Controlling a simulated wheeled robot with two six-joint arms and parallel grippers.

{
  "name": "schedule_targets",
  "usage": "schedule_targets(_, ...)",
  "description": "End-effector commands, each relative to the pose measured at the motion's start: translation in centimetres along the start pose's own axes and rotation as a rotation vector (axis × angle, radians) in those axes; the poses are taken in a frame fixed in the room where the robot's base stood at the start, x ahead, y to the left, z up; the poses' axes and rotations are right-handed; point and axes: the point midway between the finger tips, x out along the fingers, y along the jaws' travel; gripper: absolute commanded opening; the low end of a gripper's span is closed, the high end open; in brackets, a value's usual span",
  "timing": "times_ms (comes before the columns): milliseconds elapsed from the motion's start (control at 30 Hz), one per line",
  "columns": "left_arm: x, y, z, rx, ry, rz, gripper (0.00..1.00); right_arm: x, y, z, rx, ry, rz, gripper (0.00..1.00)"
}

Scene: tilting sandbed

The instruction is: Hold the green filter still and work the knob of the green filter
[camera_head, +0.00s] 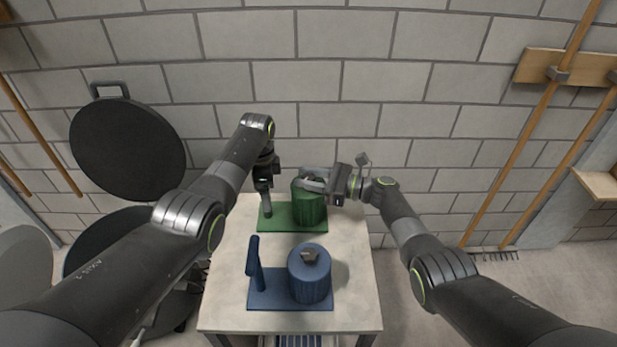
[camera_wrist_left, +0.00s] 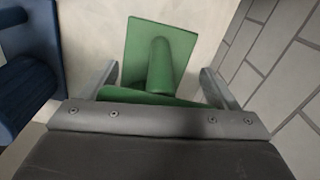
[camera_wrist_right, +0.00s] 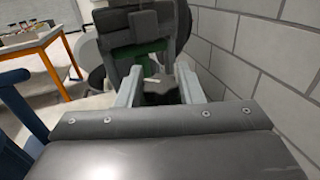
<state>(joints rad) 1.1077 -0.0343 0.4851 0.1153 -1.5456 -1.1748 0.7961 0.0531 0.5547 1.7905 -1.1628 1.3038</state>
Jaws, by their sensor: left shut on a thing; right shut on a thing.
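The green filter stands at the back of the pale table, with a flat green base plate (camera_head: 287,217) and a ribbed green body (camera_head: 309,208). My left gripper (camera_head: 264,188) is shut on its upright green handle, which shows between the fingers in the left wrist view (camera_wrist_left: 160,66). My right gripper (camera_head: 312,183) comes in from the right over the top of the body and is shut on the dark knob, seen between its fingers in the right wrist view (camera_wrist_right: 158,90). In the head view the right gripper mostly hides the knob.
A block wall is close behind. A large black disc (camera_head: 125,150) is at the left. Long-handled tools (camera_head: 530,130) lean at the right.

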Motion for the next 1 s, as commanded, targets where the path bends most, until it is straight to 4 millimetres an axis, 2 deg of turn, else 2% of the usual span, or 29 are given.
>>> schedule_targets(500,-0.08,0.06,-0.18,0.006,0.002,0.002,0.44,-0.26,0.00,-0.19,0.004,0.002,0.031,0.11)
schedule_targets(533,-0.08,0.06,-0.18,0.006,0.002,0.002,0.44,-0.26,0.00,-0.19,0.004,0.002,0.031,0.36)
schedule_targets(667,-0.08,0.04,-0.16,0.005,0.002,0.001,0.44,-0.23,0.00,-0.13,0.003,0.001,0.032,0.53)
schedule_targets(1000,-0.07,0.01,-0.10,0.003,0.001,0.000,0.44,-0.36,-0.01,-0.02,0.001,-0.001,0.033,0.54)
